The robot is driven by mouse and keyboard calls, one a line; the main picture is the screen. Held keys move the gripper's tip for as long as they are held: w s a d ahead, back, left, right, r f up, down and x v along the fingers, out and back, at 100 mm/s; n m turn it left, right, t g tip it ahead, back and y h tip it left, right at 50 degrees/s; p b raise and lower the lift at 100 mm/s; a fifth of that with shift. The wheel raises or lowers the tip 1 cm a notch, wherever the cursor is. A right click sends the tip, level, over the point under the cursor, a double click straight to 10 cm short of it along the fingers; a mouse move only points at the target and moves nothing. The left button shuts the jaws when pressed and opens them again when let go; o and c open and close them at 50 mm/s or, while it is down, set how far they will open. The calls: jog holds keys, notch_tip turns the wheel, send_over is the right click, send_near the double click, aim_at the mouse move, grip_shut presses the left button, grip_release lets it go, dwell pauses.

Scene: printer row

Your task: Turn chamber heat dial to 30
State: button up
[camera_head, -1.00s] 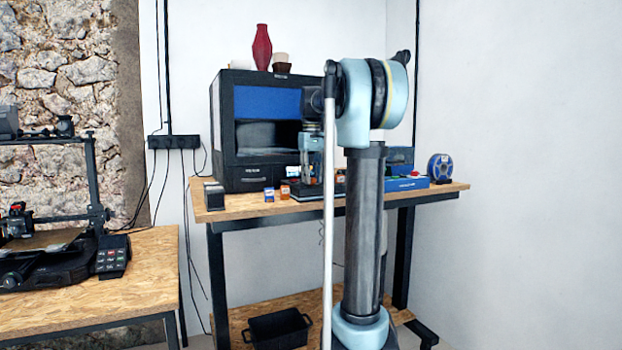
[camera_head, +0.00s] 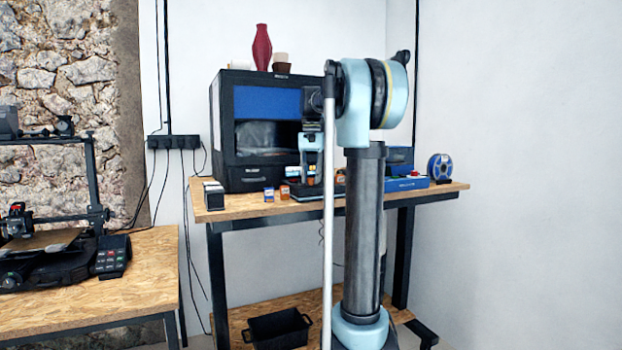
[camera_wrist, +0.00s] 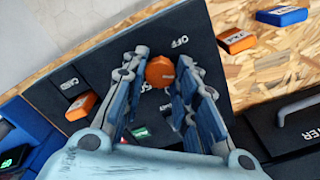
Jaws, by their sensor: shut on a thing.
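The orange dial knob (camera_wrist: 160,71) sits on a dark panel (camera_wrist: 105,62) in the wrist view. White "OFF" lettering is beside it, and other markings are partly hidden by the fingers. My gripper (camera_wrist: 160,82) has its two blue-padded fingers on either side of the knob, shut on it. I cannot read which mark the knob points to. In the head view my gripper (camera_head: 310,178) reaches down to the bench top in front of the black printer (camera_head: 224,130).
An orange box (camera_wrist: 236,39) and a blue box (camera_wrist: 281,15) lie on the wooden bench (camera_head: 255,208) beside the panel. Another orange piece (camera_wrist: 82,105) is near the left finger. A blue filament spool (camera_head: 439,167) stands at the bench's right end.

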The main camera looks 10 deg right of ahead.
jog(key=shift+w+m, duration=0.1)
jog(key=shift+m, duration=0.2)
jog(key=o, duration=1.1)
notch_tip(320, 180, up, 12)
jog(key=shift+f, duration=0.1)
dwell(0.4)
